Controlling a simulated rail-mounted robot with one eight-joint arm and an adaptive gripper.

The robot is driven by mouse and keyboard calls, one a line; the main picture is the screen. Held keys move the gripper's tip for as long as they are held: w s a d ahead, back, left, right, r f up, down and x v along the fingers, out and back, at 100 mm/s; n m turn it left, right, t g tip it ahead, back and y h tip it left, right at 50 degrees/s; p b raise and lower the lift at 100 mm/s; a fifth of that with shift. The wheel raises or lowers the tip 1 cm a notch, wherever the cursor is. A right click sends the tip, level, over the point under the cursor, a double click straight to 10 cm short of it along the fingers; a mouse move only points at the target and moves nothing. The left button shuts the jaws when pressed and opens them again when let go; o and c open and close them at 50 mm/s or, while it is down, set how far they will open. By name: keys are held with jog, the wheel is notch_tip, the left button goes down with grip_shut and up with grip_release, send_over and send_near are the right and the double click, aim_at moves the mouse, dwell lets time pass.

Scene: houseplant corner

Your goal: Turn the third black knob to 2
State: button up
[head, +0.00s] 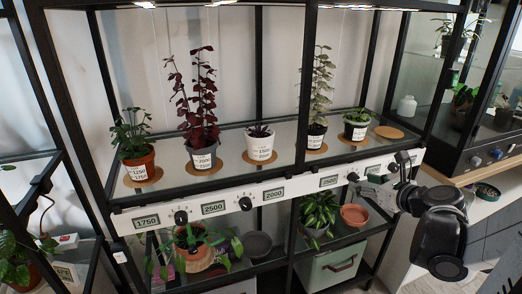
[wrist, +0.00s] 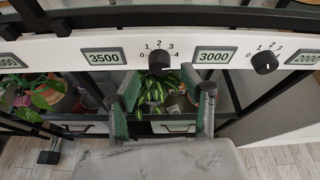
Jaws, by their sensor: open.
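The third black knob (wrist: 159,62) sits on the white front panel (wrist: 130,40) of the plant shelf, between the 3500 label (wrist: 103,57) and the 3000 label (wrist: 217,57). Its dial shows 1, 2 and 3 above it; I cannot read its pointer setting surely. In the head view the knob (head: 353,177) is just left of my gripper. My gripper (wrist: 168,95) is open and empty. Its green-padded fingers stand below and in front of the panel, left and right of the knob in the wrist view, apart from it. In the head view my gripper (head: 385,177) partly covers the panel's right end.
Another black knob (wrist: 265,62) lies right of the 3000 label. Two more knobs (head: 181,217) and (head: 245,203) are farther left on the panel. Potted plants (head: 204,150) stand on the glass shelf above; a green plant (head: 318,209) and a terracotta bowl (head: 354,215) are below.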

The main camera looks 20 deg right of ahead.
aim_at(354, 178)
jog(key=shift+b+x, duration=0.3)
jog(key=shift+x, duration=1.15)
grip_shut()
